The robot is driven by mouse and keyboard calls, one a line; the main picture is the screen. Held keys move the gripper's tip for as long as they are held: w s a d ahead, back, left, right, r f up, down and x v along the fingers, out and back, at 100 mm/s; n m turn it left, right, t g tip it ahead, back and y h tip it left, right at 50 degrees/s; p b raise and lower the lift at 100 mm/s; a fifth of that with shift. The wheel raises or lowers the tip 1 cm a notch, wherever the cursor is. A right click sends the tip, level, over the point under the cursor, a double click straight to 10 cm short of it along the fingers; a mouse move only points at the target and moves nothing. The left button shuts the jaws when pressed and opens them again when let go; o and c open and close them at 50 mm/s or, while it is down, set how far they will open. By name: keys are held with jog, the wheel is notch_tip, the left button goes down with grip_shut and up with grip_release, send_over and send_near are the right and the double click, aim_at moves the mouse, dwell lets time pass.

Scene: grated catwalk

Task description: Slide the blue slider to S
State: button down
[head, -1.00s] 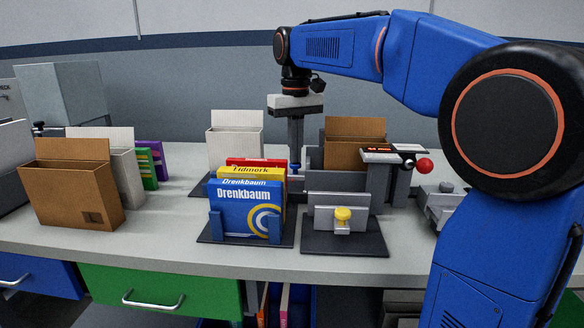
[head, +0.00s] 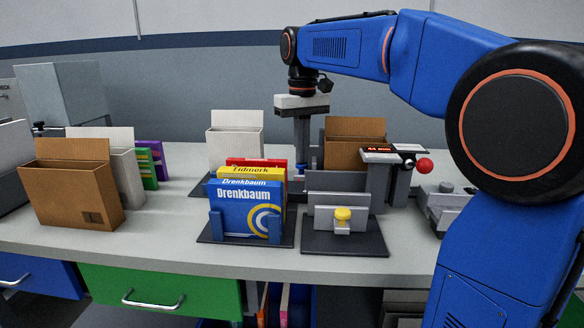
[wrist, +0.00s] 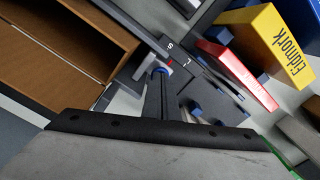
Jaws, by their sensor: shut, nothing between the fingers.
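The blue slider (wrist: 159,71) shows as a small blue knob in the wrist view, beside a dark scale strip marked with white letters S (wrist: 170,45) and L. A small red mark sits between the knob and the S. In the head view only a little of the blue slider (head: 299,171) shows, behind the boxes. My gripper (head: 301,165) is shut and points down at the slider. In the wrist view my gripper (wrist: 159,82) has its fingertips right at the blue knob, apparently touching it. The exact contact is hidden.
Blue, yellow and red boxes (head: 245,209) stand in a rack in front of my gripper. A grey fixture with a yellow knob (head: 343,214) is beside them. An open brown carton (head: 354,150) and a red ball knob (head: 424,166) are to the right.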

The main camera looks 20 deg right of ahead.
jog(key=shift+s+d+f, duration=0.2)
jog(key=shift+s+d, duration=0.15)
jog(key=shift+d, duration=0.35)
dwell(0.4)
jog(key=shift+r, duration=0.1)
jog(key=shift+r, duration=3.05)
